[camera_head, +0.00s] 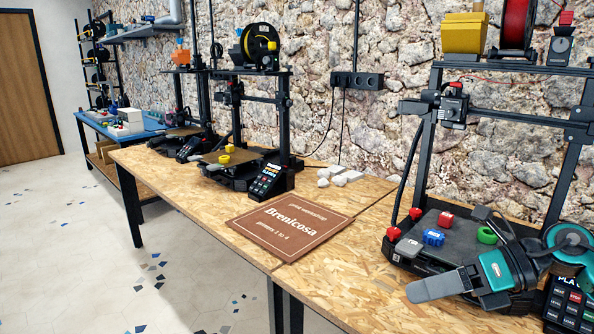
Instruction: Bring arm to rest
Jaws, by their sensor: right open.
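My right gripper (445,268) is open at the lower right, in front of the nearest printer (432,258). Its teal and black wrist covers part of that printer's bed and base. A long grey finger points left, over the front edge of the printer. Nothing shows between the fingers. On the bed beyond it are a red block (446,219), a blue ribbed piece (433,238), a green ring (487,235) and a grey piece (408,248). My left gripper is not in view.
A brown sign (289,222) lies on the wooden bench (330,279), whose front stretch is clear. White pieces (338,175) lie near the stone wall. Another printer (245,150) stands further left. A control screen (568,303) is close by my right wrist. The floor at left is free.

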